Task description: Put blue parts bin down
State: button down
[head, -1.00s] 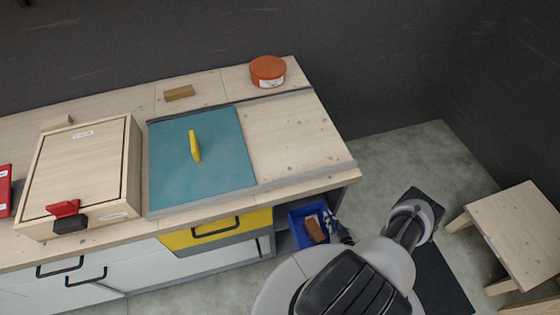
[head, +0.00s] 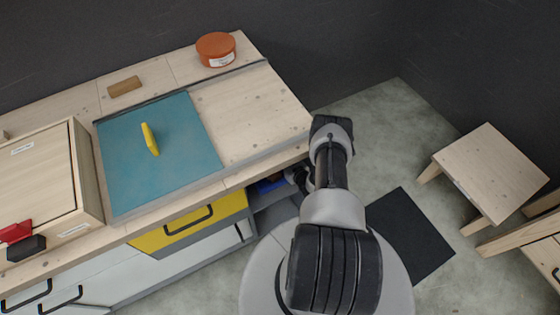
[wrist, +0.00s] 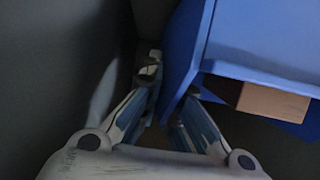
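The blue parts bin (head: 270,185) is in the open bay under the right end of the worktop, mostly hidden by the worktop edge and my arm. In the wrist view the bin (wrist: 180,55) fills the upper right, with its near wall running between my fingers. My gripper (wrist: 170,82) appears shut on this wall, one finger on each side. A brown block (wrist: 272,103) lies inside the bin. In the head view my gripper (head: 300,178) is at the bay opening, partly hidden. The bin's underside and its contact with the shelf are hidden.
The worktop (head: 250,110) overhangs the bay. A yellow drawer (head: 190,225) is left of it, beside a grey shelf (head: 275,215). A wooden stool (head: 490,175) and a black mat (head: 410,235) are on the floor at right.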

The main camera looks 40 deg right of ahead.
jog(key=shift+w+d, duration=0.1)
jog(key=shift+w, duration=0.25)
jog(key=shift+w+d+f+b, duration=0.1)
jog(key=shift+w+f+b, duration=0.15)
jog(key=shift+f+b, duration=0.5)
jog(key=shift+w+f+b, duration=0.2)
jog(key=shift+f+b, duration=0.25)
jog(key=shift+f, duration=0.5)
jog(key=shift+f, duration=0.15)
jog(key=c, duration=1.8)
grip_release()
jog(key=shift+s+r, duration=0.25)
jog(key=p+v, duration=0.4)
jog(key=v, duration=0.7)
jog(key=shift+s, duration=0.3)
